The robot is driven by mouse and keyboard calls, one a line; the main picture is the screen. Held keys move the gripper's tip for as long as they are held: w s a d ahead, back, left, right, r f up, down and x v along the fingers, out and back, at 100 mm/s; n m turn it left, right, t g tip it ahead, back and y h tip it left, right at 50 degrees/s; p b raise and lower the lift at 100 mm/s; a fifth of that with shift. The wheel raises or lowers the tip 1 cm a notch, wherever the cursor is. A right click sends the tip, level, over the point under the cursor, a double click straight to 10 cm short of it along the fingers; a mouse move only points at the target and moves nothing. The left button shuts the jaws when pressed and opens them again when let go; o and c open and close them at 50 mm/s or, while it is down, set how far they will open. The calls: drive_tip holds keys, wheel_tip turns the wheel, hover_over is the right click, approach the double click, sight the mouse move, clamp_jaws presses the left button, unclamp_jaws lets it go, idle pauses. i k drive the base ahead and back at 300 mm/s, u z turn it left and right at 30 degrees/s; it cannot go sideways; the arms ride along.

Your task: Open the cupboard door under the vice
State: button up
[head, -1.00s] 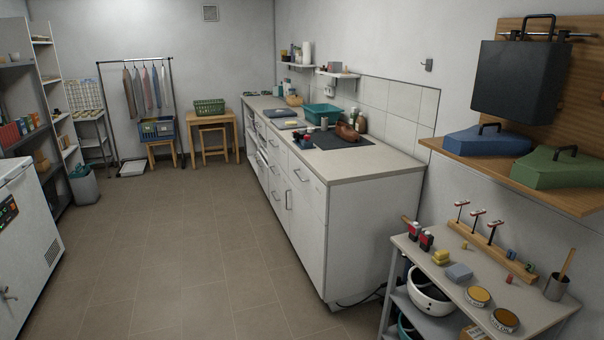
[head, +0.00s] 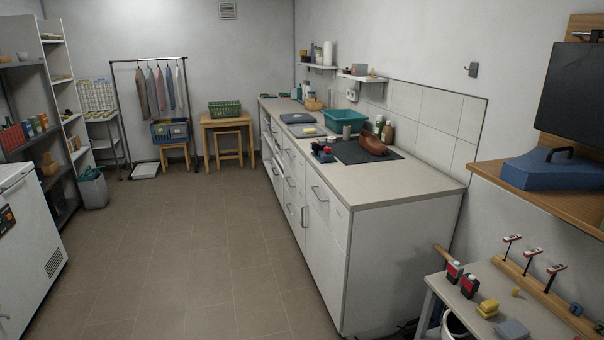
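A small blue item with red and dark parts (head: 322,150) stands on the worktop near its front edge in the head view; it may be the vice, but it is too small to be sure. Below that stretch is the white cupboard front (head: 322,240), seen at a steep angle. It has a slanting bar handle (head: 319,193) high up and an upright handle (head: 304,217) a little farther along. All the fronts look shut. Which front lies exactly under the vice is hard to tell. My gripper is not in view.
The tiled floor (head: 190,255) in front of the counter is clear. A work table (head: 545,325) with bottles and small items stands at the right, below a wooden shelf (head: 560,203) with a blue case. A white chest appliance (head: 28,255) stands at the left.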

sight(327, 262)
drive_tip(key=u, duration=0.3)
drive_tip(key=i, duration=1.5)
drive_tip(key=u, duration=0.55)
drive_tip(key=i, duration=0.8)
drive_tip(key=u, duration=0.5)
drive_tip(key=i, duration=1.25)
drive_tip(key=u, duration=0.25)
